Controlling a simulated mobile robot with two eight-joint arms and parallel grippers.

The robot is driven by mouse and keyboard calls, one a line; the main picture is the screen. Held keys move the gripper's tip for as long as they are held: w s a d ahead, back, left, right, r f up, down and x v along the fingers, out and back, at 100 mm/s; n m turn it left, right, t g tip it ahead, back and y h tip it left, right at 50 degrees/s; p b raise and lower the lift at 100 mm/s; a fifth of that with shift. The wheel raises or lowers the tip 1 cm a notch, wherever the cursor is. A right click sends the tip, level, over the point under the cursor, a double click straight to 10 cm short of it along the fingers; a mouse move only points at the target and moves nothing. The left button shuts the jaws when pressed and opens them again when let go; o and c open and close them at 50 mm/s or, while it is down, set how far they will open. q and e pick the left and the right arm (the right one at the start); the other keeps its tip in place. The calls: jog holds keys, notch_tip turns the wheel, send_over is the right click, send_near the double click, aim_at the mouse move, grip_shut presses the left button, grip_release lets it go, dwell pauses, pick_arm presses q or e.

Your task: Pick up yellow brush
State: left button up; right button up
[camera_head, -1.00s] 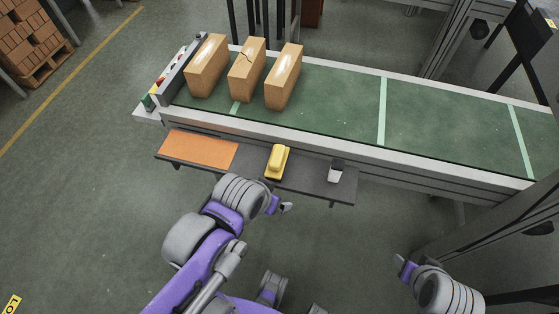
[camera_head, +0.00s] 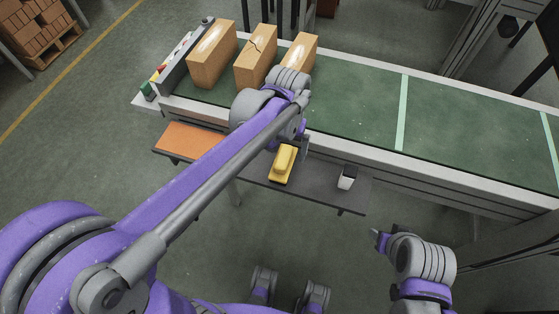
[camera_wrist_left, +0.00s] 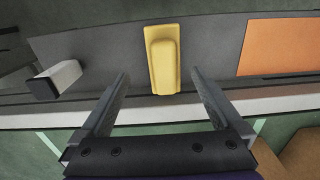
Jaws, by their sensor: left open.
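The yellow brush (camera_head: 284,163) lies on the dark shelf (camera_head: 318,189) along the front of the conveyor. It also shows in the left wrist view (camera_wrist_left: 163,59), lying lengthwise between the lines of the two fingers and a little beyond their tips. My left gripper (camera_wrist_left: 160,82) is open and empty, with nothing between its fingers. In the head view my left arm reaches over the shelf, and its gripper (camera_head: 304,142) is close above the brush's far end, partly hidden by the wrist. My right gripper (camera_head: 380,240) is away from the shelf at lower right; its jaws are too small to judge.
An orange mat (camera_head: 189,141) covers the shelf's left end. Three cardboard boxes (camera_head: 212,54) stand on the green conveyor (camera_head: 360,108), the rightmost partly behind my left wrist. The conveyor's right part is clear.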

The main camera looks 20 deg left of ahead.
aim_at(285, 159)
pick_arm(q)
notch_tip(285, 159, down, 3)
jog(key=shift+f, duration=0.1)
jog(key=f, duration=0.5)
jog(key=shift+w+a+b, duration=0.1)
jog(key=shift+a+b, duration=0.2)
jog(key=shift+b, duration=0.05)
grip_shut()
notch_tip(285, 159, up, 10)
jog(key=shift+r+p, duration=0.1)
jog(key=shift+p, duration=0.45)
jog(key=c, duration=0.6)
grip_release()
jog(key=c, duration=0.6)
jog(key=shift+c, duration=0.2)
